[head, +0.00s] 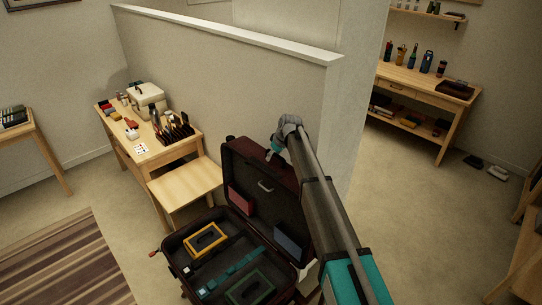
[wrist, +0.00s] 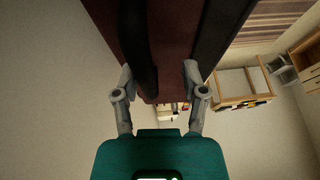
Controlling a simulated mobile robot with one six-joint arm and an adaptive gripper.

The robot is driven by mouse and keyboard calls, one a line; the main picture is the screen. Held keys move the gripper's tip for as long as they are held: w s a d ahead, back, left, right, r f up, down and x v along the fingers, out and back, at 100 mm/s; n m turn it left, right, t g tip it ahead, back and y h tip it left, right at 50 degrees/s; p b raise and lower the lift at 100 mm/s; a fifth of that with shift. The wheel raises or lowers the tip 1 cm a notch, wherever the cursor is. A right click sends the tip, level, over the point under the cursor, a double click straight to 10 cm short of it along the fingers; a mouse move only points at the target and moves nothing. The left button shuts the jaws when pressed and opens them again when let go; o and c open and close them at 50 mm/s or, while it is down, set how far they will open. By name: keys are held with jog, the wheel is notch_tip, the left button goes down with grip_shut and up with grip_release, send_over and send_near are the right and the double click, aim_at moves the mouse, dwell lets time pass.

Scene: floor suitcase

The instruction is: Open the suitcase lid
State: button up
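The dark red suitcase stands open on the floor in the head view. The base (head: 205,220) lies flat and holds a yellow frame, a green frame and teal strips. My gripper (head: 270,154) is at the upper part of the lid; its fingertips are too small there to read. In the wrist view my gripper (wrist: 159,72) has its two fingers spread apart, with the dark red lid (wrist: 175,40) filling the space ahead. Whether they touch it is unclear.
A low partition wall (head: 230,85) runs behind the suitcase. A wooden bench (head: 185,187) and a desk with tools (head: 112,128) stand to its left. A striped rug (head: 60,265) lies at lower left. Open floor (head: 410,200) lies to the right.

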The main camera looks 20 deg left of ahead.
jog(key=shift+r, duration=0.1)
jog(key=w+d+p+v, duration=0.1)
jog(key=w+p+v, duration=0.1)
jog(key=p+v, duration=1.2)
jog(key=shift+d+r, duration=0.45)
jog(key=shift+r, duration=0.15)
dwell(1.6)
dwell(0.5)
jog(key=s+d+f+m+h+b, duration=0.1)
jog(key=s+d+f+m+b, duration=0.3)
jog(key=s+d, duration=0.7)
jog(key=s+d+f+m+g+h+b, duration=0.1)
jog(key=s+d+f+m+h+b, duration=0.1)
jog(key=s+d+f+m+b, duration=0.2)
jog(key=s+d+f+m+h+b, duration=0.1)
jog(key=s+d+f+m+b, duration=0.3)
jog(key=s+d+f+b, duration=0.5)
jog(key=s+d+f, duration=0.1)
jog(key=s+d, duration=0.3)
jog(key=d, duration=0.3)
jog(key=s+d, duration=0.4)
jog(key=d, duration=0.4)
jog(key=shift+s+d+f, duration=0.3)
jog(key=shift+s+f, duration=0.1)
jog(key=shift+a, duration=0.1)
